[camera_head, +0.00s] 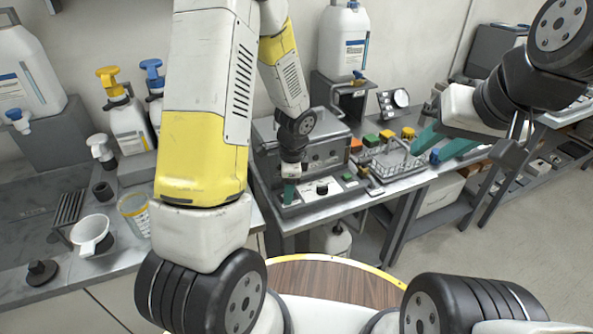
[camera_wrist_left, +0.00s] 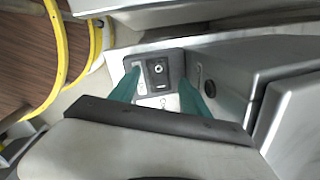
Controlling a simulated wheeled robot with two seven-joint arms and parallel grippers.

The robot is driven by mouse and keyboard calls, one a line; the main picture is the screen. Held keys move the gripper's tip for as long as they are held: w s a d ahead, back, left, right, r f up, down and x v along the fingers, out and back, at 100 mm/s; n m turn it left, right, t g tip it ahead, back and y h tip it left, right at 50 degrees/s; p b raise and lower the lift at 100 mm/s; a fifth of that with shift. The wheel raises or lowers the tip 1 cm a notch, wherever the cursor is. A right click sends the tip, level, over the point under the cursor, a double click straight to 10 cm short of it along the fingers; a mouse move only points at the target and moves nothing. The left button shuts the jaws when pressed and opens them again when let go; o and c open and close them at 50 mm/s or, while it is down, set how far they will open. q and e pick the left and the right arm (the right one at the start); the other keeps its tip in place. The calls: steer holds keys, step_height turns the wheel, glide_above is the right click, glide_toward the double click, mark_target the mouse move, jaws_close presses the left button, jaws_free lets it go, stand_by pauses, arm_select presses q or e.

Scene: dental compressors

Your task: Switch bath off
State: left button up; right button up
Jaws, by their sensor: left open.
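The bath (camera_head: 335,157) looks like a grey metal box on the middle bench in the head view. A low control panel (camera_head: 335,190) with a dark knob (camera_head: 322,188) sits along its front. My left gripper (camera_head: 290,190) points down at the left end of this panel; one green finger shows there. In the left wrist view my left gripper (camera_wrist_left: 158,78) is open, its green fingers on either side of a dark plate with a round-centred control (camera_wrist_left: 158,68). Contact cannot be told. My right gripper (camera_head: 443,145) is open and empty, its fingers apart near the wire rack.
A wire rack (camera_head: 395,163) and coloured-lid containers (camera_head: 371,140) stand right of the bath. Pump bottles (camera_head: 127,125), a white cup (camera_head: 90,233) and a beaker (camera_head: 134,213) stand on the left bench. A round wooden-topped surface (camera_head: 330,281) lies in front, with open floor right.

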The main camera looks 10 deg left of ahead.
arm_select(q)
step_height(320, 180, up, 7)
steer(key=shift+s+d+r, duration=0.15)
steer(key=shift+s+d, duration=0.2)
steer(key=shift+d, duration=0.05)
steer(key=s+r+n+t+h, duration=0.1)
steer(key=s+r+n+t, duration=0.1)
steer(key=s+r+n, duration=0.5)
steer(key=s+r+n+t+h, duration=0.2)
steer(key=s+r+n, duration=0.5)
steer(key=r, duration=0.8)
steer(key=s+t, duration=0.1)
steer(key=s, duration=0.1)
steer(key=shift+s+a+n+h, duration=0.3)
steer(key=shift+s+a+n, duration=0.05)
steer(key=shift+s+n, duration=0.05)
arm_select(e)
steer(key=shift+c, duration=0.2)
